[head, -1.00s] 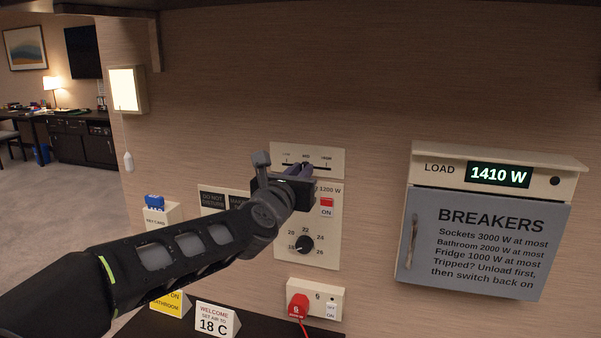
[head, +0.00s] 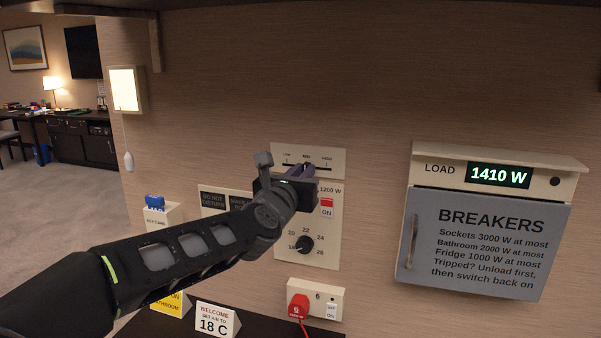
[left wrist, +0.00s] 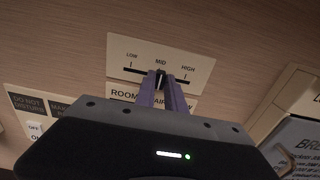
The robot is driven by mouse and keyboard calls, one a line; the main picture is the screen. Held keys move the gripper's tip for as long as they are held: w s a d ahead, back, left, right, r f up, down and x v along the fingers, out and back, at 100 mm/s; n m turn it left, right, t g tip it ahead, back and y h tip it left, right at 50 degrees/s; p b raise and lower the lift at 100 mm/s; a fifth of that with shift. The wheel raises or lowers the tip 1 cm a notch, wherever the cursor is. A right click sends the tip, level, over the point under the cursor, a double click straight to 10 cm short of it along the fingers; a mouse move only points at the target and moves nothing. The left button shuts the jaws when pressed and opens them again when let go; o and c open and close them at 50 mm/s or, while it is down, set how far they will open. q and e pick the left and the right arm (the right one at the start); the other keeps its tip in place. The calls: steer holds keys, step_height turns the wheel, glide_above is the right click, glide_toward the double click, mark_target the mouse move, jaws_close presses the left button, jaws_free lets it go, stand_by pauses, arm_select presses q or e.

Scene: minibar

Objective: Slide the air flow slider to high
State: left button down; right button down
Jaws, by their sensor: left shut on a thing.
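The air flow slider panel (head: 334,164) is a cream plate on the wall with a dark horizontal slot marked LOW, MID and HIGH from left to right. It also shows in the left wrist view (left wrist: 194,60). The dark slider knob (left wrist: 160,76) stands at about MID. My left gripper (head: 306,169) reaches up to the panel, its purple fingers (left wrist: 162,86) shut on the knob. The fingers hide part of the knob and the lettering below the slot. My right gripper is in neither view.
Below the panel are a red ON switch (head: 327,203) and a temperature dial (head: 305,244). A red plug (head: 298,306) sits in a socket lower down. The grey breaker box (head: 484,240) juts from the wall at right. The wall between is clear.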

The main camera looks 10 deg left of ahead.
arm_select(q)
steer(key=d, duration=0.4)
steer(key=shift+s+d+p, duration=0.15)
steer(key=shift+d+p, duration=0.15)
steer(key=shift+p, duration=0.05)
steer(key=c, duration=1.4)
jaws_free()
steer(key=shift+d, duration=0.1)
steer(key=shift+s, duration=0.2)
steer(key=s+b, duration=0.2)
steer(key=s, duration=0.5)
steer(key=shift+s+a, duration=0.2)
steer(key=shift+a, duration=0.15)
